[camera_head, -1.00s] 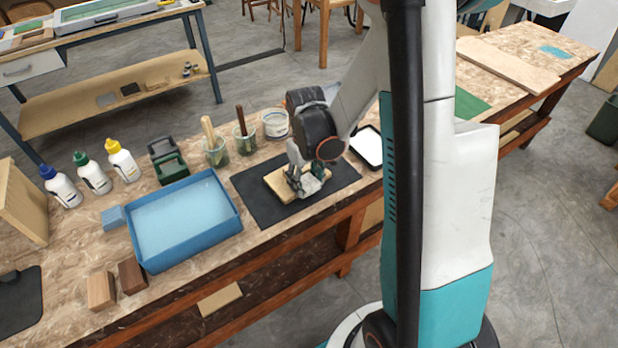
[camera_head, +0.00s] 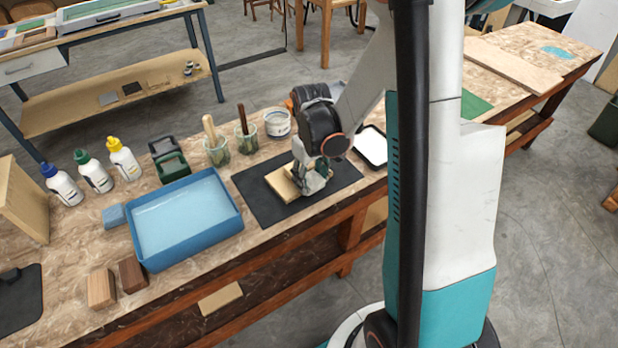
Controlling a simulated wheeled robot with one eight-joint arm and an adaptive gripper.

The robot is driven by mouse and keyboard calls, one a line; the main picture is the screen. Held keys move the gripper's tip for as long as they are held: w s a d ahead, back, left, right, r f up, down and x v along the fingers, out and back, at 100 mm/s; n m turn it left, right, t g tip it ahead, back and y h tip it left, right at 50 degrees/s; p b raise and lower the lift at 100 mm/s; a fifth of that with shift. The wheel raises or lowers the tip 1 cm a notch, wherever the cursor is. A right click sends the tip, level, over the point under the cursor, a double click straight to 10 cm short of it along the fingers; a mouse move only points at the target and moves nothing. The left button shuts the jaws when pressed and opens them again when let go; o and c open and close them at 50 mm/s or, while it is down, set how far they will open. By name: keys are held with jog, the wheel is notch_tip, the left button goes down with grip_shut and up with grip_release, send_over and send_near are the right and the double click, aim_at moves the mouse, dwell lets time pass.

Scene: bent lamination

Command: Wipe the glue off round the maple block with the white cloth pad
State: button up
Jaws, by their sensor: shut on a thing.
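The maple block (camera_head: 281,184) is a pale wood piece lying on a dark mat (camera_head: 257,196) on the bench. My gripper (camera_head: 311,188) points down at the right side of the block, low over the mat, and partly covers it. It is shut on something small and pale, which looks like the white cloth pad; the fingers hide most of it. I cannot tell whether the pad touches the block or the mat. Glue round the block is too small to make out.
A blue tray (camera_head: 238,228) stands left of the mat, with a blue sponge (camera_head: 114,215) beside it. Jars with brushes (camera_head: 216,152) and a white tub (camera_head: 278,124) stand behind. A black-rimmed white tray (camera_head: 371,147) is at right.

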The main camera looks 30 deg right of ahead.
jog(key=shift+d, duration=0.65)
jog(key=shift+d, duration=0.1)
jog(key=shift+w+d, duration=0.15)
jog(key=shift+d, duration=0.6)
jog(key=shift+s+r+p, duration=0.4)
jog(key=shift+r+p, duration=0.05)
jog(key=shift+r, duration=0.4)
jog(key=shift+s+r+p, duration=0.4)
jog(key=shift+r, duration=0.4)
notch_tip(320, 180, up, 7)
jog(key=p, duration=0.4)
jog(key=shift+p, duration=0.35)
jog(key=shift+f, duration=0.1)
